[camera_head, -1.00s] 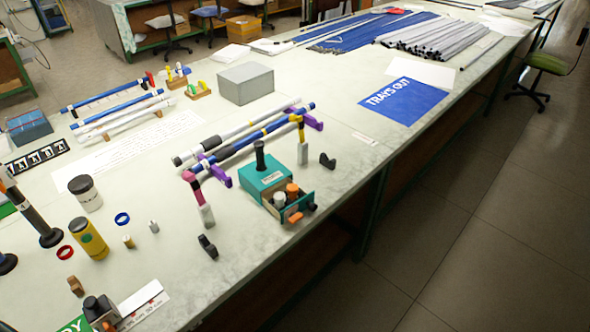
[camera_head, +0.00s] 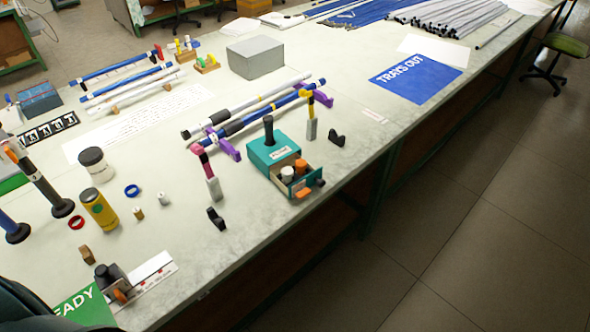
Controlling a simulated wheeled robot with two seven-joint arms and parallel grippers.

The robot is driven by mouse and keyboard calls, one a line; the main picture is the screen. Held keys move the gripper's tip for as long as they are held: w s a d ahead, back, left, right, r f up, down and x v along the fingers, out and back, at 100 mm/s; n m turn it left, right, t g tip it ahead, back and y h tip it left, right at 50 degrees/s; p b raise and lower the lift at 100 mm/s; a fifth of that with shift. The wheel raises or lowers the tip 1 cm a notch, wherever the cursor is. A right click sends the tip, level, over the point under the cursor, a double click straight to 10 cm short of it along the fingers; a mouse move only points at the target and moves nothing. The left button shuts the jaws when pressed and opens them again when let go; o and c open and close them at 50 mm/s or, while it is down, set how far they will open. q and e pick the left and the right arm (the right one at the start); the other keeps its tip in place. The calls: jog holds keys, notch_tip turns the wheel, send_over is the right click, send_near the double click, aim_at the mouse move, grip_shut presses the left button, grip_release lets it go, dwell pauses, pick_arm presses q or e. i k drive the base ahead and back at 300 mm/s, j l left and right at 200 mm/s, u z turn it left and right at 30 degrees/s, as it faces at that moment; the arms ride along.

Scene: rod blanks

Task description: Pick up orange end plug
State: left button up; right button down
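A teal box (camera_head: 262,151) with a dark upright knob stands near the table's right edge. Its open drawer (camera_head: 290,190) faces the front right. An orange end plug (camera_head: 301,166) stands in the drawer beside a whitish plug (camera_head: 287,173). A flatter orange piece (camera_head: 303,193) shows at the drawer's front; I cannot tell whether it is a plug or part of the drawer. Neither of my grippers is in view. A dark rounded shape, probably part of my arm, fills the lower left corner.
Rods lie on purple supports (camera_head: 228,150) behind the box. A pink-topped tool (camera_head: 209,175) and a black clip (camera_head: 216,218) stand to its left, a yellow-topped tool (camera_head: 311,118) behind it. A yellow canister (camera_head: 99,208) stands further left. Table around the box's front is clear.

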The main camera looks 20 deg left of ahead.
aim_at(301, 165)
jog(key=i+l+u, duration=0.45)
jog(key=l, duration=0.2)
jog(key=i+l+u, duration=0.25)
jog(key=l, duration=0.15)
jog(key=i+l+u, duration=0.2)
jog(key=l, duration=0.2)
